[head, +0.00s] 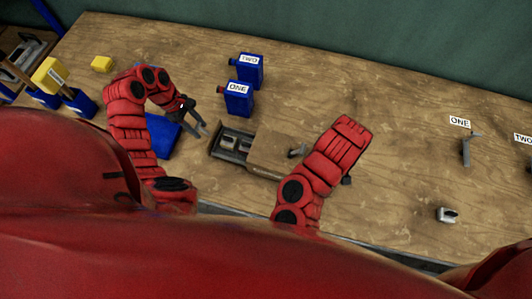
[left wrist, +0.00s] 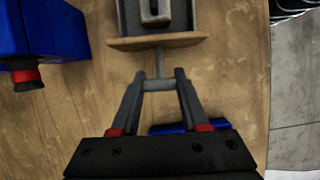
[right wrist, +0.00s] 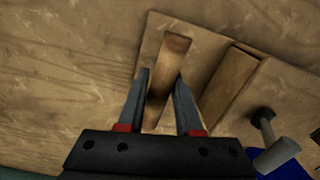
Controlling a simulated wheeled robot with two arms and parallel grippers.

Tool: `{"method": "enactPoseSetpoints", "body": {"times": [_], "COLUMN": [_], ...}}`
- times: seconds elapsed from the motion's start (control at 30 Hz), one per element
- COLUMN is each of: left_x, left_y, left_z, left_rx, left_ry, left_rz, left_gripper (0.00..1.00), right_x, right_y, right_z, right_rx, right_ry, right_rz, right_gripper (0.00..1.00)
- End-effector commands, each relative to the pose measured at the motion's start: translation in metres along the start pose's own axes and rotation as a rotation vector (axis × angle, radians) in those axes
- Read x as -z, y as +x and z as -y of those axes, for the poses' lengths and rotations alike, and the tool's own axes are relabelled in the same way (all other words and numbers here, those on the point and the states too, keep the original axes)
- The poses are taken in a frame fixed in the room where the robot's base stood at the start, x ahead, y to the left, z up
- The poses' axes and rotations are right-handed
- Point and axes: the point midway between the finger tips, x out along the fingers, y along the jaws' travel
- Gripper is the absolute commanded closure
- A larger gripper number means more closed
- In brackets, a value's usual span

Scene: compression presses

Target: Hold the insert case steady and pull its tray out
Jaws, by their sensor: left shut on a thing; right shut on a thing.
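The insert case (head: 268,150) is wooden and hard to tell from the table in the head view. Its tray (head: 232,142) shows at the case's left, with grey inserts lying in it. In the left wrist view the tray's wooden front (left wrist: 158,41) has a grey handle (left wrist: 158,62). My left gripper (head: 199,128) is shut on that handle; its fingers also show in the left wrist view (left wrist: 160,84). My right gripper (right wrist: 160,88) is shut on a wooden bar (right wrist: 172,58) on the case. In the head view my right arm partly hides this grip.
Blue bottles labelled ONE (head: 238,98) and TWO (head: 249,69) stand behind the tray. A blue mat or block (head: 163,135) lies under my left arm. A yellow block (head: 102,64) lies at the back left. Grey fixtures (head: 466,150) stand at right. The back middle is clear.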

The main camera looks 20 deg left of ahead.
Motion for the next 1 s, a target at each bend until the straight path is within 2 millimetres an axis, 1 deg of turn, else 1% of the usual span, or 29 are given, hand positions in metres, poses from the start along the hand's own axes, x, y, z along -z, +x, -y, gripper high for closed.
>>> {"method": "enactPoseSetpoints", "body": {"times": [0.03,0.07,0.2,0.23,0.57,0.67,0.77,1.0], "left_x": [0.002,0.002,0.002,0.001,0.001,0.002,0.002,0.033], "left_y": [-0.002,-0.002,-0.001,-0.001,-0.003,-0.012,-0.03,-0.045], "left_z": [0.0,0.0,0.0,0.0,0.0,0.0,-0.001,-0.002], "left_rx": [-0.003,-0.002,-0.001,-0.001,0.0,0.0,0.001,-0.003], "left_ry": [-0.003,-0.003,-0.001,-0.001,0.0,0.0,0.0,-0.004], "left_rz": [-0.003,-0.003,-0.002,-0.002,-0.001,-0.002,-0.004,0.002], "left_gripper": [1.0,0.5,0.25,0.2,0.2,0.2,0.2,0.2], "right_x": [0.0,0.0,0.0,0.0,0.0,0.0,0.0,0.0], "right_y": [0.0,0.0,0.0,0.0,0.0,0.0,0.0,0.0], "right_z": [-0.001,-0.001,-0.001,-0.001,0.0,0.0,0.0,0.0], "right_rx": [-0.003,-0.003,-0.003,-0.002,-0.001,-0.001,0.0,0.0], "right_ry": [0.0,0.0,0.0,0.0,-0.001,-0.001,-0.002,-0.002], "right_rz": [0.001,0.001,0.001,0.001,0.0,0.0,0.001,0.001], "right_gripper": [1.0,1.0,1.0,1.0,1.0,1.0,1.0,1.0]}}
